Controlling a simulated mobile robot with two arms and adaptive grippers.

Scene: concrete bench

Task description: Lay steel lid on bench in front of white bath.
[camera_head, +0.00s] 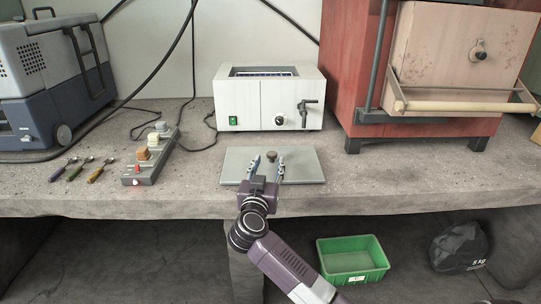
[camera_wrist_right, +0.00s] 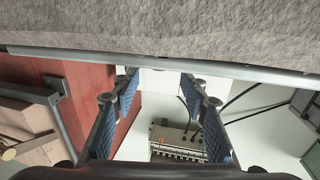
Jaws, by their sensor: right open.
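The steel lid (camera_head: 304,169) is a flat grey plate with a dark round knob (camera_head: 271,156). In the head view it lies flat on the bench in front of the white bath (camera_head: 243,103), near the bench's front edge. The bath stands uncovered, its top opening showing. My right gripper (camera_head: 267,167) is open, its two fingers apart over the lid, near the knob. In the right wrist view its fingers (camera_wrist_right: 160,84) have nothing clearly held between them, and the lid's edge shows as a thin grey strip (camera_wrist_right: 250,72). My left gripper is not in view.
A power strip (camera_head: 151,156) with plugs and several small coloured tools lie left of the lid. A grey-blue machine (camera_head: 45,85) stands far left, a red furnace (camera_head: 350,70) right. Bare bench (camera_head: 400,180) lies right of the lid. A green crate (camera_head: 352,262) sits below.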

